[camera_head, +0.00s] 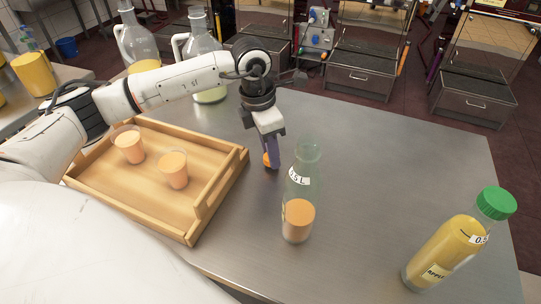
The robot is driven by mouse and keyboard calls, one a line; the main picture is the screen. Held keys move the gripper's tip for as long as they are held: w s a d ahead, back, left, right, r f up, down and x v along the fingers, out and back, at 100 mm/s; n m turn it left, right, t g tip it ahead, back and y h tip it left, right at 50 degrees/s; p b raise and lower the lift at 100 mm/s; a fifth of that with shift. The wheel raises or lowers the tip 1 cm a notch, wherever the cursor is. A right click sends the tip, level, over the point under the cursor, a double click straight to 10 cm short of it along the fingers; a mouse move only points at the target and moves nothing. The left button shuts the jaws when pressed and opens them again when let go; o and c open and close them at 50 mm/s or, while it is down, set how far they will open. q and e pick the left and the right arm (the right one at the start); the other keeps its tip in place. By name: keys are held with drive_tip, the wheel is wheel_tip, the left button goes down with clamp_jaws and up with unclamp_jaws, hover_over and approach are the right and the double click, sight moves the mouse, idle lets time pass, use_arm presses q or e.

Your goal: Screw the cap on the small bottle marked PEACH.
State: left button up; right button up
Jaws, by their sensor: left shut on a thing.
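A small clear bottle (298,213) stands upright and uncapped on the metal table, partly filled with orange liquid. A white label on it shows a volume mark; I cannot read PEACH from here. My left gripper (270,160) points down just left of this bottle. It is shut on a small orange thing, apparently the cap (266,160), mostly hidden by the fingers. The gripper is apart from the bottle. My right gripper is not in view.
A wooden tray (201,218) with two cups of orange liquid (129,146) (174,170) lies at left. A green-capped yellow bottle (440,255) marked APPLE stands at right. Large glass jugs (203,45) stand behind my left arm. The table's middle right is clear.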

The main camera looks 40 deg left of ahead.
use_arm(q)
wheel_tip(320, 180, up, 9)
drive_tip(key=shift+f, duration=0.2)
idle(0.3)
